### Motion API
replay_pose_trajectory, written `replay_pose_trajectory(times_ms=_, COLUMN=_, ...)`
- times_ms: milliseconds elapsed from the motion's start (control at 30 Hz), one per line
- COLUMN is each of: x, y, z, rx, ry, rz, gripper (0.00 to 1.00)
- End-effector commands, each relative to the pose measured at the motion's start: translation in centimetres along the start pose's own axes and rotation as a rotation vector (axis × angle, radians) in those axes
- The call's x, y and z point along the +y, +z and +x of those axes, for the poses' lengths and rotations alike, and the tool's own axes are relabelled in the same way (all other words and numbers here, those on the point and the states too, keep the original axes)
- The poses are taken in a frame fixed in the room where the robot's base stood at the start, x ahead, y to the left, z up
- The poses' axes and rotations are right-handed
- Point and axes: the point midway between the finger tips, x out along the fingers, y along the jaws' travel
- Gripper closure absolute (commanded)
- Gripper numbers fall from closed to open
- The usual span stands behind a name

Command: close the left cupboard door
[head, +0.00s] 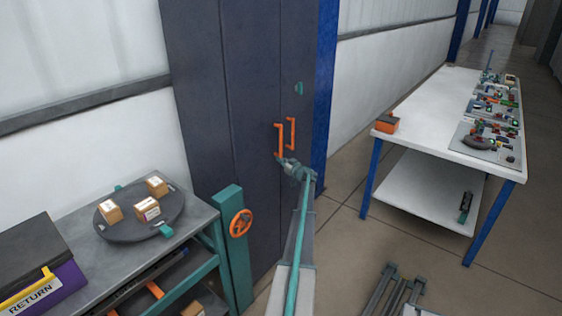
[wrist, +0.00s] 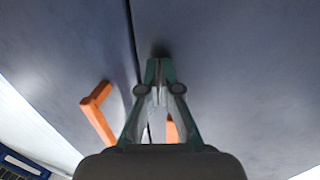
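A tall dark grey cupboard stands against the wall, with its left door (head: 256,100) and right door (head: 301,62) side by side. The left door's orange handle (head: 279,141) is upright, next to the right door's handle (head: 291,133). My gripper (head: 281,161) is at the lower end of the left handle in the head view. In the wrist view my gripper (wrist: 160,64) has its fingertips together against or very near the grey door surface (wrist: 235,65), beside a dark seam. One orange handle (wrist: 97,108) is left of the fingers; another is partly hidden behind them. I cannot tell whether the left door is flush.
A bench (head: 203,216) with a dark turntable (head: 110,229) holding 3 small boxes is at the left. A teal post (head: 231,200) with an orange handwheel (head: 240,223) stands before the cupboard. A white table (head: 425,104) with parts is at the right. Floor between is mostly clear.

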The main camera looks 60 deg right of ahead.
Motion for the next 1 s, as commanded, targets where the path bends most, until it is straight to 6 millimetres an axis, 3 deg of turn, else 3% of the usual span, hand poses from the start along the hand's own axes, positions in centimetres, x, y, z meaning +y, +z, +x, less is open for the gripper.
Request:
replay_pose_trajectory(times_ms=67, x=0.1, y=-0.4, z=0.7, rx=0.004, ry=0.0, rz=0.001, gripper=1.0)
replay_pose_trajectory(times_ms=267, x=-0.1, y=-0.6, z=-0.7, rx=0.005, ry=-0.003, rz=0.002, gripper=1.0)
replay_pose_trajectory(times_ms=433, x=-0.3, y=-0.6, z=-3.3, rx=0.003, ry=-0.011, rz=0.001, gripper=1.0)
replay_pose_trajectory(times_ms=800, x=1.6, y=0.0, z=-10.7, rx=0.003, ry=-0.01, rz=-0.001, gripper=1.0)
replay_pose_trajectory(times_ms=1000, x=2.1, y=-0.1, z=-12.6, rx=0.003, ry=-0.011, rz=-0.001, gripper=1.0)
